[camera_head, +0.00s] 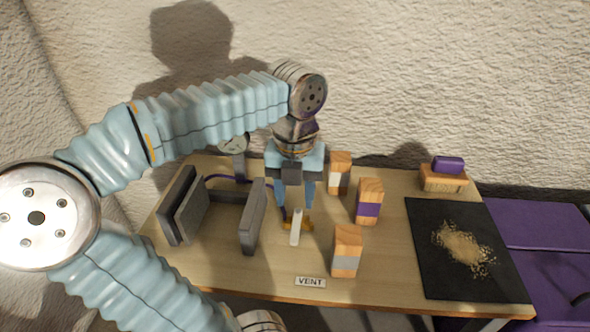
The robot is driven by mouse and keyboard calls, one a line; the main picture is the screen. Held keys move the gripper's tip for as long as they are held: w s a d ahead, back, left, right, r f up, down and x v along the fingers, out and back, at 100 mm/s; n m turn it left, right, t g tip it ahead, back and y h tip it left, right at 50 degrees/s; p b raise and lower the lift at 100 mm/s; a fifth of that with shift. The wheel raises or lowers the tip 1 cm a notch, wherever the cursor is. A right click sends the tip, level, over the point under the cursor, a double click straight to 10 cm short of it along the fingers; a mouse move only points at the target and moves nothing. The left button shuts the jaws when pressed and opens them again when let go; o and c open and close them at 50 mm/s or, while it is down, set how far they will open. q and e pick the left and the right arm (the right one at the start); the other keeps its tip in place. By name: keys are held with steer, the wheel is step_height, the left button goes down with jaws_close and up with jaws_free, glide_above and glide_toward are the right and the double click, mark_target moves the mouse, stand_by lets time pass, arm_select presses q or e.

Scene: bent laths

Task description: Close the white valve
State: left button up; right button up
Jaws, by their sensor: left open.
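The white valve handle (296,227) stands up near the middle of the wooden table, with a small yellow-brown fitting (307,224) beside it. A label reading VENT (310,282) lies on the table in front of it. My left gripper (294,205) points down just behind and above the white handle. Its two blue fingers are apart, with a gap between them. I cannot tell whether a finger touches the handle. My right gripper is not in view.
Grey upright plates (253,216) stand left of the valve, and a grey vise-like block (183,207) stands farther left. Several banded wooden blocks (346,251) stand close on the right. A black mat (425,225) with sawdust and a brush (445,176) lie farther right.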

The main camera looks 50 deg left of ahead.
arm_select(q)
step_height(320, 180, up, 6)
steer(key=shift+f, duration=0.15)
stand_by(0.6)
